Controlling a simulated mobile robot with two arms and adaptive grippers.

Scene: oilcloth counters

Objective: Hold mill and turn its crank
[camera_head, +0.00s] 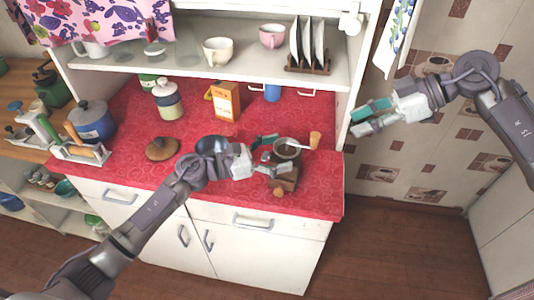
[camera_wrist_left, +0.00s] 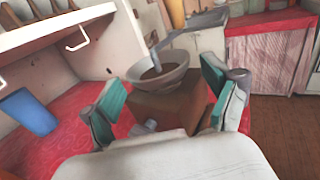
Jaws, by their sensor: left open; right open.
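The mill (camera_head: 288,172) stands near the front right of the red counter. It has a brown wooden body, a metal bowl (camera_head: 287,150) on top and a crank (camera_head: 301,146) ending in an orange-brown knob (camera_head: 315,139). My left gripper (camera_head: 275,156) is at the mill's left side. In the left wrist view the open fingers (camera_wrist_left: 166,108) are on either side of the mill's body (camera_wrist_left: 172,110); I cannot tell whether they touch it. The bowl and part of the crank show there above the body. My right gripper (camera_head: 370,117) is open and empty in the air, right of the counter.
An orange box (camera_head: 226,101), a jar (camera_head: 168,100) and a blue cup (camera_head: 272,92) stand behind on the red counter (camera_head: 130,185). A round wooden lid (camera_head: 162,149) lies at the left. A shelf (camera_head: 200,78) with cups and a plate rack overhangs the back.

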